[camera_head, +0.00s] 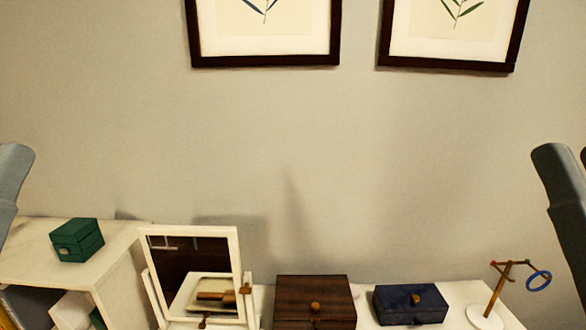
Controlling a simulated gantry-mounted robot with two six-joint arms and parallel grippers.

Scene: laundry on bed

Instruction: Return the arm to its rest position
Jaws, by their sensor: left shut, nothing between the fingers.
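A green box (77,240) sits on the white shelf unit (30,262). To its right stand a white-framed mirror (236,262), a brown wooden box (315,300), a dark blue box (411,305) and a small stand with a blue ring (498,290). Two framed pictures hang above.

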